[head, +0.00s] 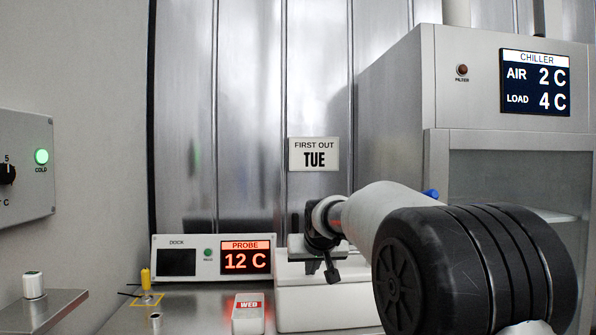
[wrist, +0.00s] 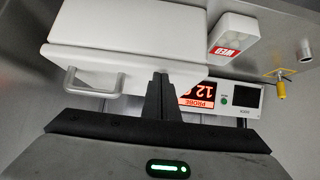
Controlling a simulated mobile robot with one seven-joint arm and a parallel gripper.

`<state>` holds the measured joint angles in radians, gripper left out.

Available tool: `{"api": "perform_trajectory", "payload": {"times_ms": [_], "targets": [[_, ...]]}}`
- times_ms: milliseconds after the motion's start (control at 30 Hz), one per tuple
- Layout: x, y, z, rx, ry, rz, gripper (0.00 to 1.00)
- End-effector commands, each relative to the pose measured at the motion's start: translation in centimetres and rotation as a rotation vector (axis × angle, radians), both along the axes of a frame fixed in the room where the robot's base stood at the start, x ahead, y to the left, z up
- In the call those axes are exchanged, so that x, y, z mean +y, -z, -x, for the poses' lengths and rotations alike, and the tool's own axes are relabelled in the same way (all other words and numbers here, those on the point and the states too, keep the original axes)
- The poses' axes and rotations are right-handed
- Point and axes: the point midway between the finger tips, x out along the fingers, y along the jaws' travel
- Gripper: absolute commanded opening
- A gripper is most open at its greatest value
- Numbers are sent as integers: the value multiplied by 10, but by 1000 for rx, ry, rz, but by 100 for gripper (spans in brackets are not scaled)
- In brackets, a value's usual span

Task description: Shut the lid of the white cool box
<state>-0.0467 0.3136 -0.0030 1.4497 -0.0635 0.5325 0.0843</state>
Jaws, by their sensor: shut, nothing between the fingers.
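The white cool box (head: 325,318) stands on the bench in the lower middle of the head view, partly hidden by my arm. A pale slab, which looks like its lid (head: 288,270), shows above a dark seam. In the wrist view the white box (wrist: 135,22) fills the upper left, with a paler panel (wrist: 125,68) below it bearing a grey handle (wrist: 92,83). I cannot tell how far the lid stands open. My gripper (head: 332,278) is shut and empty at the box; its fingers (wrist: 160,78) overlap the panel's edge, with contact unclear.
A small white container with a red WED label (head: 248,315) stands left of the box. Behind it is the dock with its PROBE display (head: 245,258) reading 12 C. A yellow probe (head: 146,278) stands farther left. The chiller (head: 435,95) rises on the right.

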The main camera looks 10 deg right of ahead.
Motion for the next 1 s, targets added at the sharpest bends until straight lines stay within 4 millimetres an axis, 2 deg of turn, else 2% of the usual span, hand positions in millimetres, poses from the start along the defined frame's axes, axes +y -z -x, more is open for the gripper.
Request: {"api": "perform_trajectory", "payload": {"times_ms": [533,667,800,867,1000], "targets": [[0,-4,0,0,0,0,0],[-1,-22,1,-1,0,0,0],[-1,-54,2,-2,1,-1,0],[-1,-35,19,2,0,0,0],[-1,-24,51,1,1,-1,0]]}}
